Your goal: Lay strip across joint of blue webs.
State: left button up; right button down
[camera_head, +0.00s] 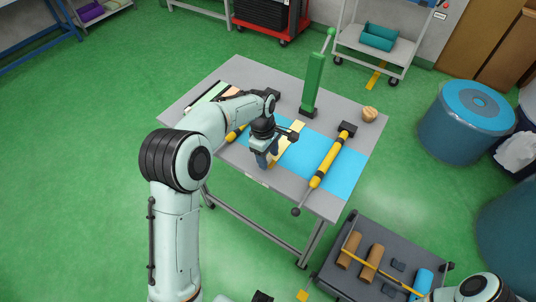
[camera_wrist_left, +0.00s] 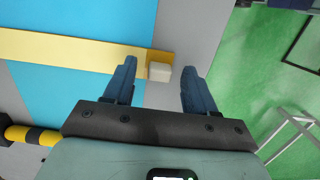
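The yellow strip (camera_head: 295,132) lies across the blue webs (camera_head: 345,176) on the grey table. It also shows in the left wrist view (camera_wrist_left: 70,50), with blue on both sides; any joint under it is hidden. Its darker end reaches the grey table edge, where a small whitish block (camera_wrist_left: 159,72) sits. My left gripper (camera_head: 268,161) is over the near end of the strip. In the left wrist view its fingers (camera_wrist_left: 159,88) are apart, with the block between and just beyond their tips, seemingly untouched. My right gripper is not identifiable.
A yellow-black bar (camera_head: 330,160) lies across the webs right of the strip; another (camera_head: 236,133) is to its left. A green upright lever (camera_head: 313,83) and a tan ball (camera_head: 369,114) stand behind. A dark cart (camera_head: 345,283) with brown rolls is at lower right.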

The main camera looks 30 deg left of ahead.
pick_arm(q)
notch_tip(320, 180, up, 13)
jog(key=a+p, duration=0.1)
jog(key=p, duration=0.1)
jog(key=shift+a+r, duration=0.15)
jog(key=shift+a, duration=0.2)
pick_arm(e)
jog(key=shift+w+r, duration=0.4)
jog(key=shift+r, duration=0.25)
jog(key=shift+w+r, duration=0.4)
jog(key=shift+r, duration=0.2)
jog(key=shift+s, duration=0.1)
